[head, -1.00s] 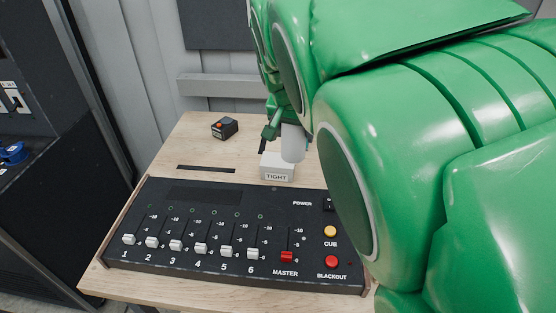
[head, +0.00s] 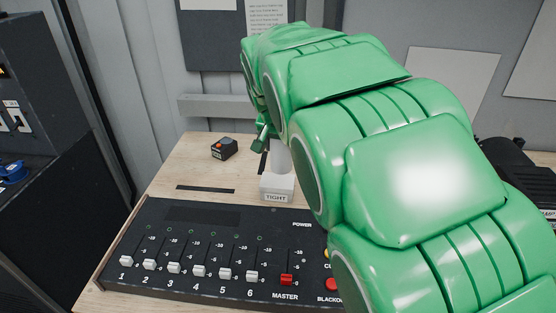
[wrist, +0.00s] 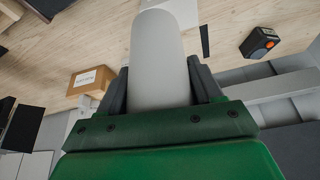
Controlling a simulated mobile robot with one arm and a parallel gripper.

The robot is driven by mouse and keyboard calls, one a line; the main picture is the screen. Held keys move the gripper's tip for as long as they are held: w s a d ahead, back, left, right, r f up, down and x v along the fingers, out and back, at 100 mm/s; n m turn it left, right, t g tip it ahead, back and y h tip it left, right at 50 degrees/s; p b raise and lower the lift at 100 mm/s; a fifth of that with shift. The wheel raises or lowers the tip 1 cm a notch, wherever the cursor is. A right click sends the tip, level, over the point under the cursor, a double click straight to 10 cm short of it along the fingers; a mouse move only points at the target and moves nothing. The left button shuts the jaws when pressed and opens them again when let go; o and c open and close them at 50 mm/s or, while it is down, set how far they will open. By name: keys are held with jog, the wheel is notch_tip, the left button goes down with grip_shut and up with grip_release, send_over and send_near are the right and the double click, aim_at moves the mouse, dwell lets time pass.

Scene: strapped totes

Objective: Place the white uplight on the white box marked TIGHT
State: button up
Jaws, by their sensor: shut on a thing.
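The white uplight (wrist: 157,62) is a smooth white cylinder held between the two dark fingers of my gripper (wrist: 162,88) in the wrist view. In the head view the uplight (head: 280,158) stands upright directly above the white box marked TIGHT (head: 277,196). Its lower end appears to meet the box top, but I cannot tell whether it touches. My gripper (head: 263,138) is mostly hidden behind my green arm there. The box (wrist: 183,12) also shows partly behind the uplight in the wrist view.
A mixing console (head: 200,250) with sliders fills the front of the wooden table (head: 165,172). A small black box with an orange button (head: 224,148) stands at the back left. A dark strip (head: 206,189) lies left of the white box. A cardboard box (wrist: 91,81) shows in the wrist view.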

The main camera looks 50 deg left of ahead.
jog(key=shift+w+a+f, duration=0.5)
jog(key=shift+a+f, duration=0.35)
jog(key=shift+f, duration=0.7)
jog(key=shift+w+a+f, duration=0.45)
jog(key=shift+a+f, duration=0.4)
jog(key=shift+f, duration=0.7)
jog(key=shift+w+a+f, duration=0.5)
jog(key=shift+a+f, duration=0.35)
jog(key=shift+f, duration=0.7)
jog(key=shift+f, duration=0.1)
jog(key=o, duration=1.5)
jog(key=shift+o, duration=0.2)
jog(key=v, duration=1.2)
jog(key=shift+d, duration=0.1)
